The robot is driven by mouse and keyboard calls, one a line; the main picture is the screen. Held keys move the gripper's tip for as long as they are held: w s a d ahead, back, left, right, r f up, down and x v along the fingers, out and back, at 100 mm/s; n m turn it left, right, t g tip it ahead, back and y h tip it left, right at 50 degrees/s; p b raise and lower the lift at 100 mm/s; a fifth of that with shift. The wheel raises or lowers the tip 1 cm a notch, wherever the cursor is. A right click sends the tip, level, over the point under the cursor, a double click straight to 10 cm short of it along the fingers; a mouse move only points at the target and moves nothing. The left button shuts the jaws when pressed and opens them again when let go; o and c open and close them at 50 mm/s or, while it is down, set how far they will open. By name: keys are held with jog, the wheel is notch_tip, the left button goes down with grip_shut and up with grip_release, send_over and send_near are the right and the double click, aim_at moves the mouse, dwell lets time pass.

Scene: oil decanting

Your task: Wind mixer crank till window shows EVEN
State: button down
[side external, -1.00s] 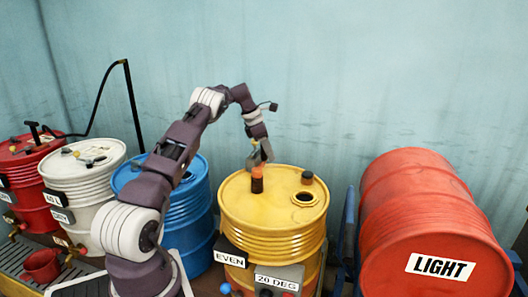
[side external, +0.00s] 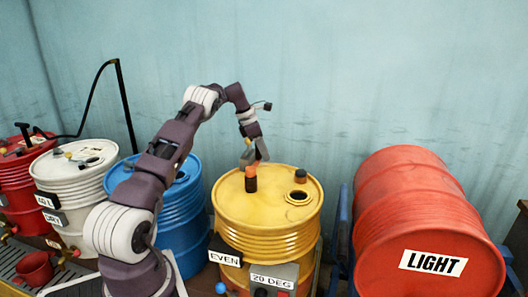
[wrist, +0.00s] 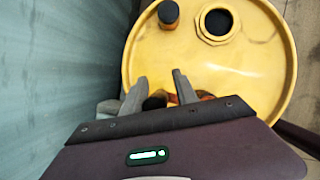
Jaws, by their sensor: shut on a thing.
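The yellow mixer drum (side external: 265,226) stands upright in the side view, and its lid (wrist: 225,75) fills much of the wrist view. The window label (side external: 225,257) on its front reads EVEN. My gripper (side external: 251,161) points down over the left part of the lid, shut on the orange-topped crank grip (side external: 251,171), which has a dark lower part. In the wrist view, my gripper's fingers (wrist: 159,91) stand either side of a dark part with orange beside it. The crank's arm is mostly hidden there by my wrist.
The lid has an open bung hole (side external: 298,197) and a dark-topped cap (side external: 300,176). Blue (side external: 180,205), white (side external: 75,185) and red drums stand left. A red drum marked LIGHT (side external: 425,210) lies right.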

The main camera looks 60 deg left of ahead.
jog(key=shift+s+d+f, duration=0.15)
jog(key=shift+s+d, duration=0.05)
jog(key=shift+d, duration=0.2)
jog(key=c, duration=1.2)
grip_release()
jog(key=v, duration=0.7)
jog(key=shift+r, duration=0.3)
jog(key=shift+a, duration=0.1)
